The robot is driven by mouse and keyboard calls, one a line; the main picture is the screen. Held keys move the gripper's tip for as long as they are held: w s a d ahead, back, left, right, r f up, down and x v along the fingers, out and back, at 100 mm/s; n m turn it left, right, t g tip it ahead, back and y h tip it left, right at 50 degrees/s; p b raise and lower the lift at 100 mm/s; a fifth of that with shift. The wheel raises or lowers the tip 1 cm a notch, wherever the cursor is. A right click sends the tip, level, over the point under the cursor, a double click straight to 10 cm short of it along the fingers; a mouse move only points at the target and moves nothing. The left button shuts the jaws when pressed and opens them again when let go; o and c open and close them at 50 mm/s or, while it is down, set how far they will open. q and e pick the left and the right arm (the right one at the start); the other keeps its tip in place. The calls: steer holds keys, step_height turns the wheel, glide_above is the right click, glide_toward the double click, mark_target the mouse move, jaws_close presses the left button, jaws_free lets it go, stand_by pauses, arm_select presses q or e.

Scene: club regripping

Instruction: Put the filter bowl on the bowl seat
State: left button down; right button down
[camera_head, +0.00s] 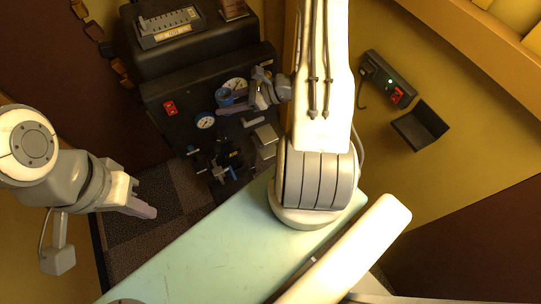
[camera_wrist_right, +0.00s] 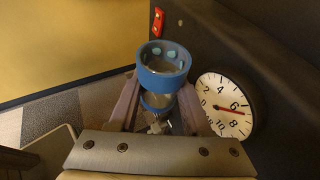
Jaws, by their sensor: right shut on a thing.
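The filter bowl, a blue-rimmed cup (camera_wrist_right: 163,66) with light blue patches inside, sits between the fingers of my right gripper (camera_wrist_right: 158,108). The gripper is shut on it. In the head view the blue bowl (camera_head: 224,97) is at the right gripper (camera_head: 236,107), in front of the black panel. A second blue band (camera_wrist_right: 158,104) shows just below the rim; I cannot tell whether it belongs to the bowl. I cannot make out the bowl seat for certain. My left gripper (camera_head: 142,208) is over the carpet, away from the bowl; its finger gap is not clear.
The black panel (camera_head: 160,92) carries two white gauges; one gauge (camera_wrist_right: 226,105) is close right of the bowl. Blue and metal fittings (camera_head: 215,165) and a grey block (camera_head: 265,138) are below. A pale green surface (camera_head: 200,255) lies in front. A dark open bin (camera_head: 420,125) is right.

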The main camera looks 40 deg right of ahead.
steer(key=s+d+f+m+t+h+b, duration=0.15)
steer(key=s+d+f+b, duration=0.45)
steer(key=f+b, duration=0.7)
steer(key=s+d+f+m+t+h+b, duration=0.1)
steer(key=s+d+f+m+h+b, duration=0.35)
steer(key=f+b, duration=0.8)
steer(key=s+d+f+t+b, duration=0.1)
steer(key=s+d+f+b, duration=0.7)
steer(key=f+b, duration=0.55)
steer(key=b, duration=0.4)
glide_toward(267, 149)
steer(key=w, duration=0.1)
steer(key=w+a, duration=0.1)
steer(key=w, duration=0.3)
steer(key=shift+w+a+r, duration=0.15)
steer(key=shift+a+r, duration=0.05)
steer(key=shift+a, duration=0.2)
steer(key=w, duration=0.2)
steer(key=w+a+b, duration=0.1)
steer(key=shift+w+f, duration=0.25)
steer(key=shift+s, duration=0.1)
steer(key=shift+f, duration=0.15)
steer(key=shift+c, duration=1.8)
jaws_free()
